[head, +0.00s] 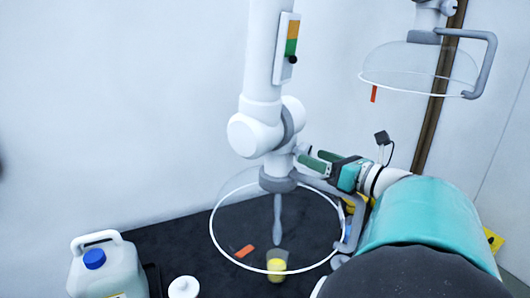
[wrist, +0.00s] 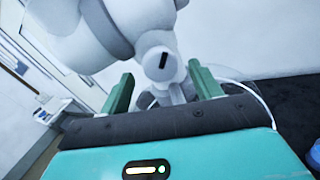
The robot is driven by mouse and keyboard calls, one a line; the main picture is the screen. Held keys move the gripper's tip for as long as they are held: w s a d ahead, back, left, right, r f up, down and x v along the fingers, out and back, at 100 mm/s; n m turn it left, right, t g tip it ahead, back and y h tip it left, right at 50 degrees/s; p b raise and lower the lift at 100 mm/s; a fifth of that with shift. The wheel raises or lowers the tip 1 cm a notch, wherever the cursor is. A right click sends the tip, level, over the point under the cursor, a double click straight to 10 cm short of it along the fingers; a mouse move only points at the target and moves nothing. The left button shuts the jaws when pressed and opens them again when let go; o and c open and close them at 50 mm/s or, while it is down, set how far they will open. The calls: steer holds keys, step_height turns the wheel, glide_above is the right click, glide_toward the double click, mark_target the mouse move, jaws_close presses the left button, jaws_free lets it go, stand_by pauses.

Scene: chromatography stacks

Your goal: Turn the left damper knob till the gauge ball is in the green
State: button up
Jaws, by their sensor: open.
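The left damper knob (wrist: 160,63) is a white round cap with a black slot mark, facing the wrist camera. In the head view the knob (head: 299,149) shows on the right side of the white extraction arm's joint. My gripper (head: 318,160) is just right of it, and in the wrist view my gripper (wrist: 163,87) has its green fingers apart with the knob between and beyond them. I cannot tell whether they touch it. The gauge (head: 287,48) has orange above green; its black ball (head: 293,60) sits below the green, on the white part.
A clear hood (head: 219,197) hangs below over a dark bench (head: 190,240). A beaker with yellow liquid (head: 277,267), an orange piece (head: 244,251) and a white jug with blue cap (head: 108,268) are there. A second hood (head: 405,86) hangs at upper right.

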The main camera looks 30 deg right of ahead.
mark_target(301, 152)
steer(key=shift+x, duration=1.35)
steer(key=c, duration=1)
steer(key=shift+o, duration=0.2)
steer(key=shift+n+t, duration=0.3)
steer(key=shift+n, duration=2.1)
